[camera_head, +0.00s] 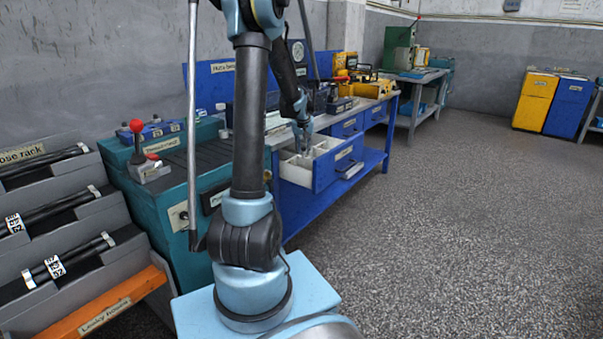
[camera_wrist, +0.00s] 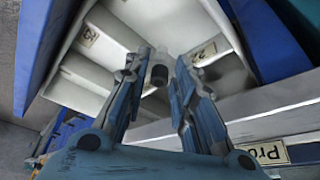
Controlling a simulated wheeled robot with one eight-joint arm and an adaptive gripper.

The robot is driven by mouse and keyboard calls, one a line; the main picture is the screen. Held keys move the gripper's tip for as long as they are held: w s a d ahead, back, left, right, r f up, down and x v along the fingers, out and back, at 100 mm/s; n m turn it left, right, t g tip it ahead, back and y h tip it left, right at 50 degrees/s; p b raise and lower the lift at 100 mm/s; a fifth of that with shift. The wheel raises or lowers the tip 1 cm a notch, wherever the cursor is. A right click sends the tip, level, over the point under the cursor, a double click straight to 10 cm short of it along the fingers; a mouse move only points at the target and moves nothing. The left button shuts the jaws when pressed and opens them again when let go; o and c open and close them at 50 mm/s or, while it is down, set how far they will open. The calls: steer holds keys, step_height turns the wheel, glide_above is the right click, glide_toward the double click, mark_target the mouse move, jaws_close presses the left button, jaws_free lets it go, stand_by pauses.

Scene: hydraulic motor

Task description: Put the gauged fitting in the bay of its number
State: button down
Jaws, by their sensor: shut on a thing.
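My gripper (camera_head: 303,143) is over the open blue drawer (camera_head: 324,174) of the workbench, with its fingers down at the drawer's opening. In the wrist view my gripper (camera_wrist: 160,82) is shut on a small fitting (camera_wrist: 160,73) with a dark body and a lighter grey end. The drawer's inside (camera_wrist: 118,45) is pale and split into bays by dividers. One bay has a small number label (camera_wrist: 88,35) at left; another label (camera_wrist: 203,52) is at right. Their numbers are too small to read surely. I cannot tell whether the fitting touches the bay floor.
The blue workbench (camera_head: 377,158) carries tools and yellow equipment. A teal cabinet (camera_head: 160,180) with a red-knobbed lever (camera_head: 137,127) stands left of the drawer. A grey hose rack (camera_head: 60,215) is at far left. The floor at right is clear.

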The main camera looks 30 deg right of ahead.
steer(key=shift+s+f, duration=0.1)
steer(key=shift+f, duration=4.25)
steer(key=shift+d, duration=0.1)
steer(key=c, duration=1.3)
jaws_free()
